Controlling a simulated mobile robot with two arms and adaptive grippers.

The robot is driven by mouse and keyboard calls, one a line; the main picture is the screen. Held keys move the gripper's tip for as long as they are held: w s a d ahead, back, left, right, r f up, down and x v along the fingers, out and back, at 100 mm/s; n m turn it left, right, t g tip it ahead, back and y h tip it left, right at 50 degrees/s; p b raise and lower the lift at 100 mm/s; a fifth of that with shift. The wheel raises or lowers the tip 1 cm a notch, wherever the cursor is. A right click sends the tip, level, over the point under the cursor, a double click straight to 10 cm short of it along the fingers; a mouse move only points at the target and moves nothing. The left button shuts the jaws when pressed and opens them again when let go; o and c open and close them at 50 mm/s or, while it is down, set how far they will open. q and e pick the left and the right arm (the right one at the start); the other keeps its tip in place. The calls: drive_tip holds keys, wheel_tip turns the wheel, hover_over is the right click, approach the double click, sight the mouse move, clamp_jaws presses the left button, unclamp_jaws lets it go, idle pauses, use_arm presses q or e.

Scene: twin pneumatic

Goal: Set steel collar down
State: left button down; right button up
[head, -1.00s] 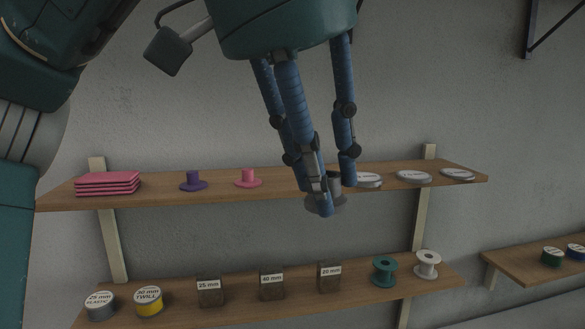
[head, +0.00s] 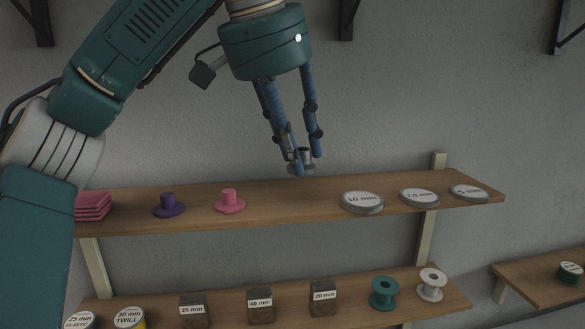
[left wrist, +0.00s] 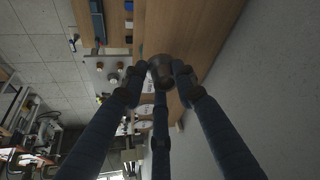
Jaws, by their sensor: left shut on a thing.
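The grey steel collar (head: 302,168) is a short tube with a wide flange. My left gripper (head: 301,156) is shut on it, with the blue fingers pointing down around it. In the head view the collar shows just above the upper shelf's back edge, right of the pink collar (head: 229,201); it appears held clear of the board. A purple collar (head: 168,206) stands further left on the upper shelf (head: 285,207). In the left wrist view the steel collar (left wrist: 161,70) is dark between the fingertips, which partly hide it. My right gripper is not in view.
On the upper shelf, pink stacked pads (head: 93,206) lie at left and labelled grey discs (head: 362,202) at right. Bare board lies between the pink collar and the discs. The lower shelf holds tapes, labelled blocks (head: 260,306) and spools (head: 384,293). The wall is close behind.

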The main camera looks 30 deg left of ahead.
use_arm(q)
drive_tip(key=shift+w+a+f, duration=0.95)
drive_tip(key=shift+w+f, duration=0.1)
drive_tip(key=shift+f, duration=0.2)
wheel_tip(320, 180, down, 2)
drive_tip(key=shift+w+f, duration=0.1)
drive_tip(key=shift+f, duration=0.1)
drive_tip(key=shift+w+a+f+p, duration=0.15)
drive_tip(key=shift+f+p, duration=0.5)
drive_tip(key=shift+p, duration=0.05)
drive_tip(key=shift+w+a+f, duration=0.1)
drive_tip(key=shift+f, duration=0.25)
drive_tip(key=c, duration=1.6)
unclamp_jaws()
drive_tip(key=shift+c, duration=0.2)
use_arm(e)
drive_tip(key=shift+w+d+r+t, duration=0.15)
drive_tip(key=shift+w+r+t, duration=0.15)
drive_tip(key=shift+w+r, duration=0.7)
